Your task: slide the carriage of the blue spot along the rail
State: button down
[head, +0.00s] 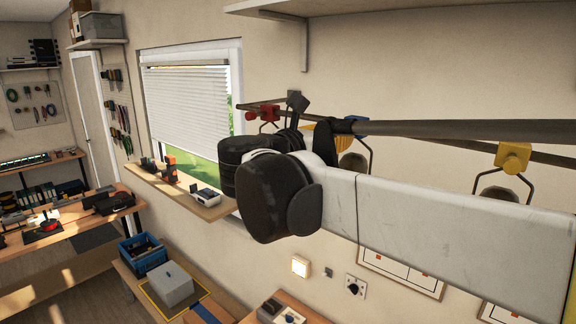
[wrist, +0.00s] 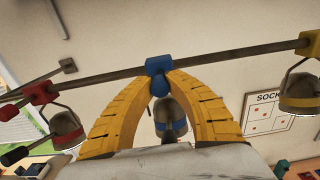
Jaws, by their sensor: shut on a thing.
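The blue carriage (wrist: 158,65) sits on the dark rail (wrist: 105,77) in the wrist view. My gripper (wrist: 160,77) has its two yellow fingers curved up, with the tips closed on the blue carriage from both sides. The spot lamp with a blue band (wrist: 171,125) hangs below the carriage, between the fingers; its lower part is hidden by my wrist. In the head view only a bit of the blue carriage (head: 359,126) shows behind my black wrist parts, and the fingers are mostly hidden.
On the same rail, a red carriage (wrist: 40,92) with its lamp is to the left and a yellow carriage (wrist: 308,43) with its lamp to the right. Bare rail lies on both sides of the blue carriage. A shelf (head: 270,6) is above; a window (head: 190,105) is left.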

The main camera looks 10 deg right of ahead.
jog(key=s+d+p, duration=0.1)
jog(key=s+d, duration=0.3)
jog(key=s, duration=0.2)
jog(key=shift+s+d+p, duration=0.15)
jog(key=shift+d+p, duration=0.15)
jog(key=shift+p, duration=0.1)
jog(key=c, duration=1.3)
grip_release()
jog(key=shift+d, duration=0.15)
